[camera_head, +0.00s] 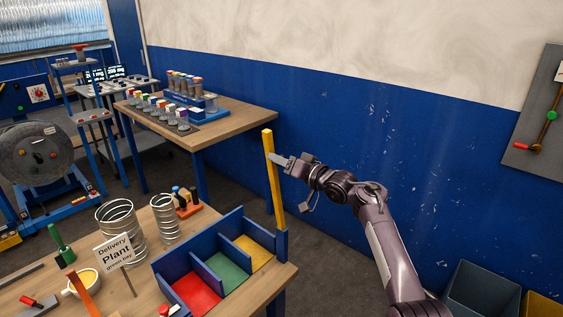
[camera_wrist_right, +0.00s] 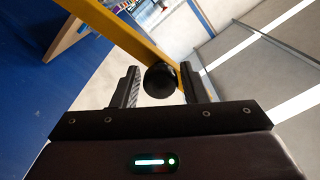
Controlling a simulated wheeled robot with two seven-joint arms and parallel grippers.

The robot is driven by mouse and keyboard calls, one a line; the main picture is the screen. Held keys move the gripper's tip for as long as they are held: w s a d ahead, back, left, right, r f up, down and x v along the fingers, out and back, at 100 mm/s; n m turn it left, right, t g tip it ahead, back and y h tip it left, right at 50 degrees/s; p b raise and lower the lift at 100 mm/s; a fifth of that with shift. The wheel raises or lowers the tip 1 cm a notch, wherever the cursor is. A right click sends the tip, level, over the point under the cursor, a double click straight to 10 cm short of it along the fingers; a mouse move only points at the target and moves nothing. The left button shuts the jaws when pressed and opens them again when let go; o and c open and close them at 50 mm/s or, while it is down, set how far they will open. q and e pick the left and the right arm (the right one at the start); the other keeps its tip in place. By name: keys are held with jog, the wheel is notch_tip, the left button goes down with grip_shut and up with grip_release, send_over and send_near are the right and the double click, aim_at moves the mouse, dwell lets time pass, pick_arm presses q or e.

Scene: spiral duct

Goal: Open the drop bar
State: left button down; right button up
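The drop bar appears to be the long yellow bar (camera_head: 274,185), standing nearly upright from a blue post (camera_head: 282,245) at the corner of the wooden table. In the right wrist view the yellow bar (camera_wrist_right: 118,35) runs diagonally past the fingertips. A black round knob (camera_wrist_right: 160,80) lies between the two fingers there, close to the right-hand finger; I cannot tell whether they touch. My right gripper (camera_head: 277,158) is beside the bar's upper part, and its fingers (camera_wrist_right: 160,70) are apart. My left gripper is not in view.
The wooden table holds a blue tray (camera_head: 205,260) with coloured compartments, metal spiral ducts (camera_head: 122,232) and a delivery sign (camera_head: 116,250). A second table (camera_head: 235,118) with jars stands behind. The blue wall (camera_head: 400,150) is behind my right arm; a grey bin (camera_head: 480,290) is at lower right.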

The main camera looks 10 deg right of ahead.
jog(key=shift+o, duration=1)
jog(key=b+v, duration=0.2)
jog(key=v, duration=0.5)
jog(key=shift+s+d, duration=0.2)
jog(key=shift+s, duration=0.1)
jog(key=shift+f, duration=0.1)
